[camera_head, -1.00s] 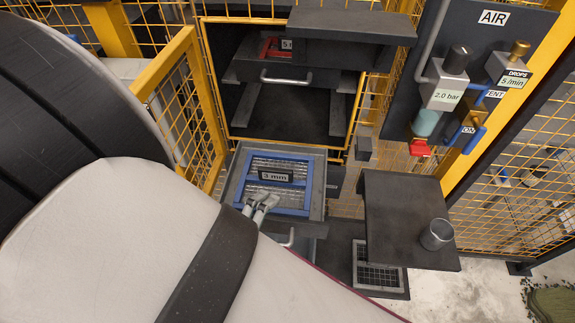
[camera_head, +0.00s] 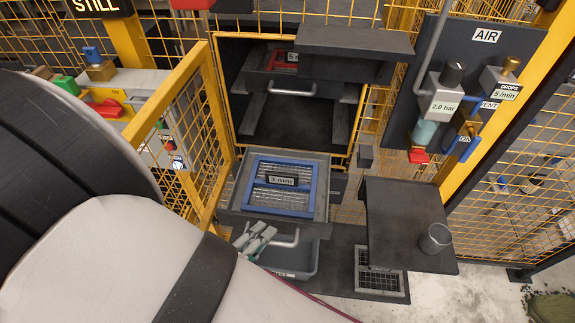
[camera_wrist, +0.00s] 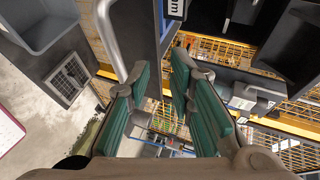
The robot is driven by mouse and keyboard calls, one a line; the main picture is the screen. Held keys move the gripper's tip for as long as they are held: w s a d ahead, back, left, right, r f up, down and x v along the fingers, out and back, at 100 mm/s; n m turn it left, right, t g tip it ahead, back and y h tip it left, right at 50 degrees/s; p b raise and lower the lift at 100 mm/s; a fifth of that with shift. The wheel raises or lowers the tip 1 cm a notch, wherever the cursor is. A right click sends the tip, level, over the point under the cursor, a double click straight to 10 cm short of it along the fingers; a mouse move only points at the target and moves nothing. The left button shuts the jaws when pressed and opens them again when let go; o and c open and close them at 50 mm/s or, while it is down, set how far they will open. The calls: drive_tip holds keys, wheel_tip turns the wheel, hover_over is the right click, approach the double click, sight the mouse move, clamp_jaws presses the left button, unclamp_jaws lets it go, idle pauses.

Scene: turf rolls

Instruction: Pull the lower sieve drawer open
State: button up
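The lower sieve drawer (camera_head: 232,216) stands out from the cabinet, with its blue-framed "3 mm" sieve (camera_head: 283,188) showing from above. Its grey bar handle (camera_head: 285,240) is on the front. My gripper (camera_head: 262,236) is at the left end of this handle, below the drawer's front edge. In the wrist view my gripper (camera_wrist: 154,78) is open, its green-padded fingers apart. The handle (camera_wrist: 108,40) comes down close to the left fingertip; I cannot tell whether they touch. No grip on the bar shows.
The upper drawer with a red sieve (camera_head: 280,58) and its handle (camera_head: 292,90) sits inside the cabinet. A grey bin (camera_head: 300,262) is below the lower drawer. A dark shelf (camera_head: 400,215) with a metal cup (camera_head: 435,238) is at right. A yellow mesh gate (camera_head: 190,135) stands at left.

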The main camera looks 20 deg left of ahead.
drive_tip(key=s+f+p+v, duration=0.1)
drive_tip(key=p+v, duration=0.4)
drive_tip(key=v, duration=0.6)
drive_tip(key=shift+f, duration=0.7)
idle(0.9)
